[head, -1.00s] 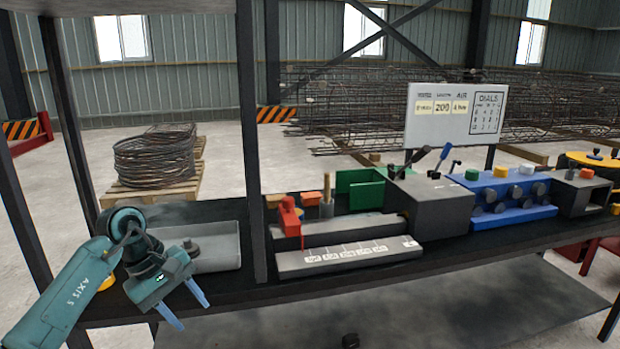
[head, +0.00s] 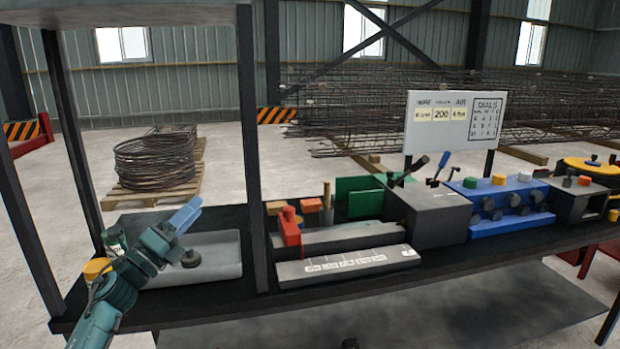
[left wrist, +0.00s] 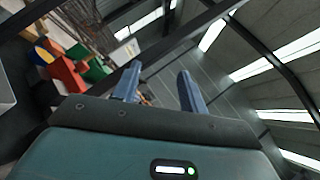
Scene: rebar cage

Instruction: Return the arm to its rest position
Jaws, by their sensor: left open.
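My left gripper (head: 184,216) is over the grey tray (head: 222,262) at the left end of the dark bench, its blue fingers pointing up and to the right. In the left wrist view my left gripper (left wrist: 158,88) shows two blue fingers spread apart with nothing between them. My teal left arm comes in from the lower left. My right gripper is in neither current view.
A dark post (head: 252,150) rises from the bench just right of the tray. Right of it stand a red clamp (head: 289,228), a grey console (head: 440,215), a blue valve block (head: 500,205) and a white sign board (head: 452,120). A wire coil (head: 155,160) lies on a pallet behind.

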